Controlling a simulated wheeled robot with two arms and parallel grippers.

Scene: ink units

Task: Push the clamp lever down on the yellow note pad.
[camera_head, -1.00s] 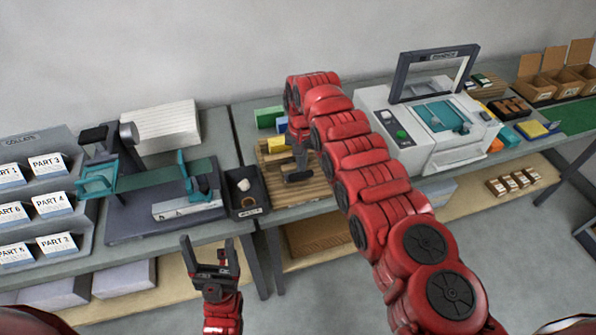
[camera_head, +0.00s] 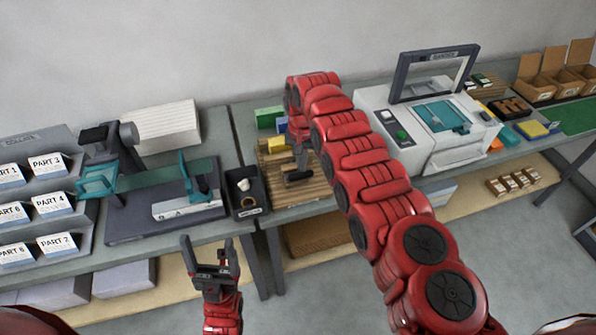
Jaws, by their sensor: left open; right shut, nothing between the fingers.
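A yellow block (camera_head: 278,144), which looks like the note pad, lies on a slatted wooden board (camera_head: 276,199) on the middle table. A dark handle-like piece (camera_head: 297,176) lies across the slats just in front of it. I cannot tell for sure whether this is the clamp lever. My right gripper (camera_head: 301,165) points down from the red arm, shut, right at the dark piece and right of the yellow block. Whether it touches the dark piece is unclear. My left gripper (camera_head: 211,244) is open and empty in front of the left table.
Green (camera_head: 268,117) and blue (camera_head: 282,125) blocks sit behind the yellow one. A black bin (camera_head: 246,206) with small items stands left of the board. A teal-armed device (camera_head: 165,200) is further left. A large grey machine (camera_head: 372,98) stands to the right, beyond my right arm.

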